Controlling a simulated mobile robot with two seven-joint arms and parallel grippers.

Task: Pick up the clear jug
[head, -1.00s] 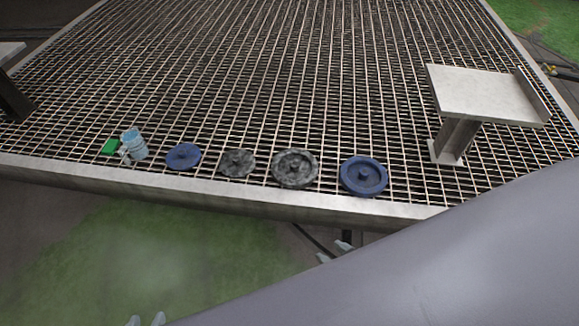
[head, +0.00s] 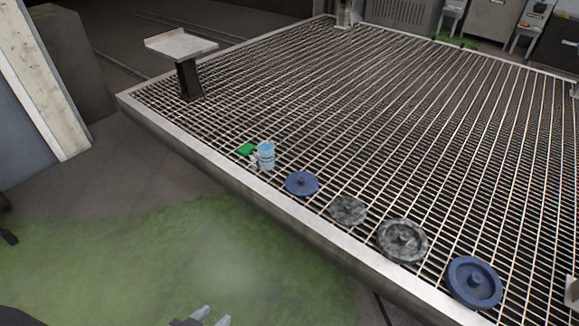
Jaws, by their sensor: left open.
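The clear jug (head: 267,155), pale blue and see-through, stands on the metal grating near its front edge, left of a row of discs. A small whitish part shows at its lower left. My left gripper (head: 212,317) shows at the bottom edge of the head view, with two pale fingertips apart. It is open and appears empty, well below the jug in the picture and not touching it. Most of that gripper is cut off by the frame. My right gripper is not in view.
A flat green item (head: 246,149) lies just left of the jug. A blue disc (head: 302,183), two grey discs and another blue disc (head: 474,282) run to the right. A pedestal (head: 181,46) stands at the back left. The grating behind the jug is clear.

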